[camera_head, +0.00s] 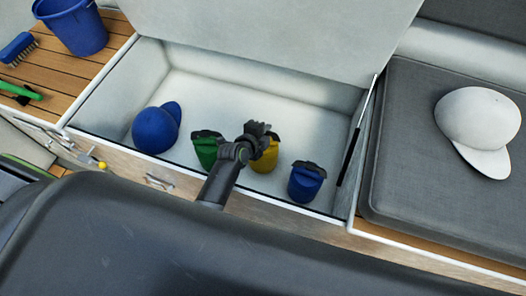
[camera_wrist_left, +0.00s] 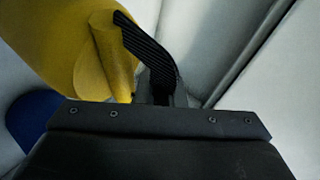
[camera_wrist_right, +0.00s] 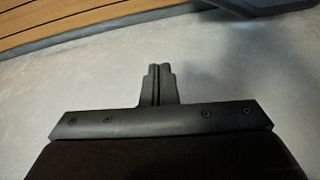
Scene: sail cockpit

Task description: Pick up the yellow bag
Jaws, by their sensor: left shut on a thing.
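The yellow bag (camera_head: 266,160) is in the open locker, between the green bag (camera_head: 205,151) and the blue bag (camera_head: 305,184). My left gripper (camera_head: 258,130) is at its top and partly covers it. In the left wrist view the yellow bag (camera_wrist_left: 70,40) fills the upper left, against the dark finger. The left gripper is shut on the yellow bag; the exact grip point is partly hidden. Whether the bag is clear of the locker floor cannot be told. My right gripper (camera_wrist_right: 159,72) is shut and empty, over a pale surface.
A blue cap (camera_head: 156,130) lies at the locker's left. The raised lid (camera_head: 290,35) stands behind, with a dark strut (camera_head: 352,140) at the right. A white cap (camera_head: 478,120) lies on the grey cushion (camera_head: 410,150). A bucket (camera_head: 72,25) and brush (camera_head: 18,48) are on the left bench.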

